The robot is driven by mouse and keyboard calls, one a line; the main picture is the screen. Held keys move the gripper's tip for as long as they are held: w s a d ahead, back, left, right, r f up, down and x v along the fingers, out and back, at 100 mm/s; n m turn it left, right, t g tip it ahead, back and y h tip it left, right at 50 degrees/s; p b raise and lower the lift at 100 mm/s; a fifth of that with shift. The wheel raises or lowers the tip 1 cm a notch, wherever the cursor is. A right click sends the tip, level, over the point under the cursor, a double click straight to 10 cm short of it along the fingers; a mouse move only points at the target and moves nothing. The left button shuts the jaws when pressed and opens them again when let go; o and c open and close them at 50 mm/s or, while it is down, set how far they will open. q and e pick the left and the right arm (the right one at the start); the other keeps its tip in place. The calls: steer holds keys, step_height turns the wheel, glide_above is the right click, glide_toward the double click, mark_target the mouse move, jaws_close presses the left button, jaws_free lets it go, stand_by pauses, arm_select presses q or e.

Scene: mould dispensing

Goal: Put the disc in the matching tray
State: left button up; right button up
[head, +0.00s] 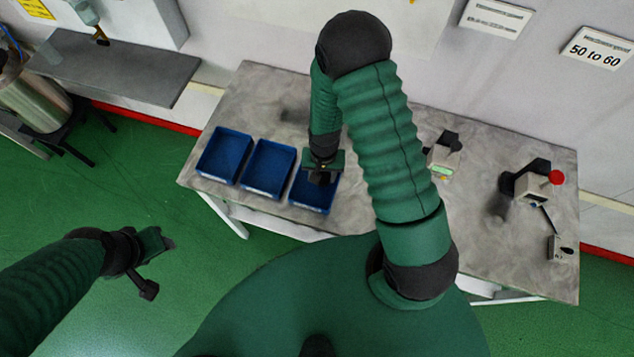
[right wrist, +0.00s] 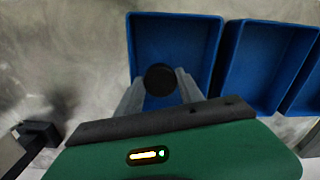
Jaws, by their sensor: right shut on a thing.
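Three blue trays stand side by side on the table: a left tray (head: 215,176), a middle tray (head: 262,189) and a right tray (head: 308,206). My right gripper (head: 321,177) is above the right tray and partly hides it in the head view. In the right wrist view, it is shut on a dark round disc (right wrist: 159,79), held between the fingertips. The disc appears over the opening of the nearest tray (right wrist: 207,48). My left gripper (head: 152,266) is over the green floor, away from the table; its finger gap is unclear.
The grey table (head: 380,250) also carries a small device with a green display (head: 443,168) and a device with a red knob (head: 535,185) on the right. A wall sign reads "50 to 60" (head: 598,47). My right arm hides part of the table's middle.

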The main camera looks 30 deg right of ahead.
steer(key=o, duration=1.4)
steer(key=shift+o, duration=0.2)
step_height(320, 180, up, 17)
steer(key=b, duration=0.1)
steer(key=shift+d+f, duration=0.1)
steer(key=shift+f, duration=0.05)
steer(key=s+a+f+n+t+b, duration=0.2)
steer(key=s+a+f+n+b, duration=0.2)
steer(key=n+b, duration=0.3)
steer(key=shift+a+f+t, duration=0.25)
steer(key=shift+f+t, duration=0.05)
